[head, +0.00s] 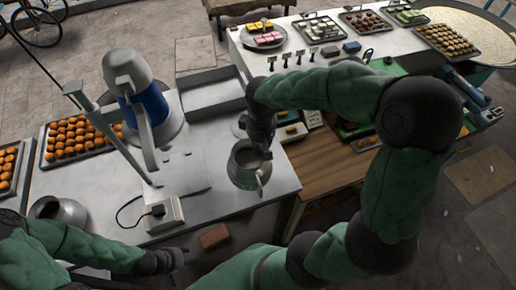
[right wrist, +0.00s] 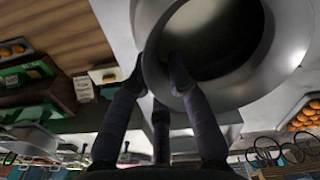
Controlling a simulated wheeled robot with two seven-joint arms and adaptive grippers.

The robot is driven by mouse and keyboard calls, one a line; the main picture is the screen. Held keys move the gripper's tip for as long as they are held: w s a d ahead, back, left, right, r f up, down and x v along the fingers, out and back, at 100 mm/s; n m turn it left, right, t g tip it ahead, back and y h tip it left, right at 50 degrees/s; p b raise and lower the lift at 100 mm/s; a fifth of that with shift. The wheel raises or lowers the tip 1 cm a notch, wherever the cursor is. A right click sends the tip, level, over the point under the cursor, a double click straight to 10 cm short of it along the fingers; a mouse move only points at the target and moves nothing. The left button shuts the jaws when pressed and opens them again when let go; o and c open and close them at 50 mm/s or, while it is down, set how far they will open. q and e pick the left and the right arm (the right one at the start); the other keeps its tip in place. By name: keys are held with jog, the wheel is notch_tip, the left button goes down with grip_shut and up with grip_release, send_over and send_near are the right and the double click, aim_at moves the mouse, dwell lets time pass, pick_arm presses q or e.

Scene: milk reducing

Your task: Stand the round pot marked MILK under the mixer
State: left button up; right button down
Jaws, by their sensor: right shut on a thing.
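A round grey metal pot (head: 241,176) is at the right end of the metal counter (head: 105,190), its mouth facing up. My right gripper (head: 262,150) reaches down from above and is shut on its rim. In the right wrist view the pot (right wrist: 285,70) fills the upper right, with the fingers (right wrist: 158,80) at its rim. No marking is readable, and I cannot tell whether its base touches the counter. The mixer (head: 125,70), a grey machine with a blue body, stands further back and left. My left gripper (head: 180,257) is low at the front edge; its opening is unclear.
A second round metal vessel (head: 72,213) stands at the counter's front left. A white box with a cable (head: 165,215) lies between it and the held pot. An empty metal tray (head: 212,92) is behind. Trays of orange balls (head: 75,137) are at left.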

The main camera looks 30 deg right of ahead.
jog(key=w+f, duration=0.1)
jog(key=w+d+f, duration=0.1)
jog(key=f, duration=0.1)
jog(key=shift+w, duration=0.4)
jog(key=shift+w+f+p, duration=0.15)
jog(key=shift+f, duration=0.8)
jog(key=shift+w+f+p, duration=0.1)
jog(key=shift+f+p, duration=0.05)
jog(key=shift+f, duration=0.75)
jog(key=shift+f, duration=0.15)
jog(key=c, duration=1.2)
grip_release()
jog(key=shift+o, duration=0.2)
jog(key=shift+s, duration=0.1)
